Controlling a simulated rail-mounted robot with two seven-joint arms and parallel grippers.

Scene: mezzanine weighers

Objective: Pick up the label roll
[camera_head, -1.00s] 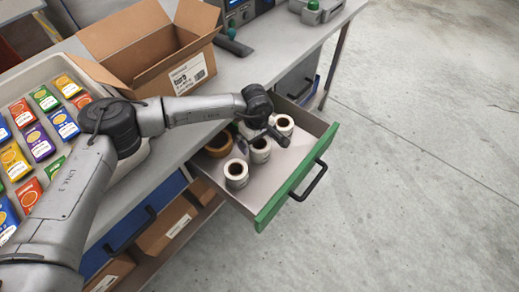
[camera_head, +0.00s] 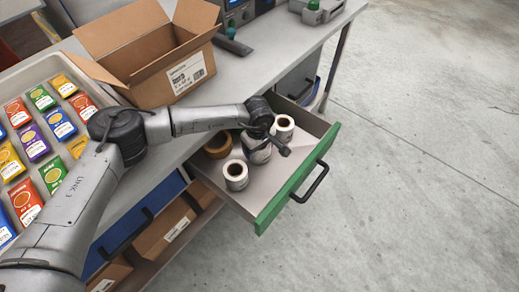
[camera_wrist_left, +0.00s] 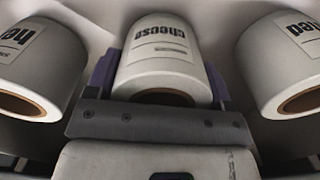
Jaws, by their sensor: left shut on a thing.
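A white label roll (camera_wrist_left: 160,58) with upside-down "cheese" print sits between the purple pads of my left gripper (camera_wrist_left: 160,78) in the left wrist view. The gripper is shut on it. In the head view this roll (camera_head: 256,155) is the middle one in the open drawer, partly hidden by my left wrist and gripper (camera_head: 260,142). Whether it touches the drawer floor I cannot tell. Another white roll (camera_head: 236,176) stands nearer, and a third (camera_head: 284,126) stands farther back. Both also flank the held roll in the left wrist view. My right gripper is out of view.
The drawer (camera_head: 290,181) has a green front with a black handle. A brown roll (camera_head: 218,146) lies at its inner side. On the worktop are an open cardboard box (camera_head: 151,73) and a tray (camera_head: 33,77) of colourful packets. The drawer's front right part is bare.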

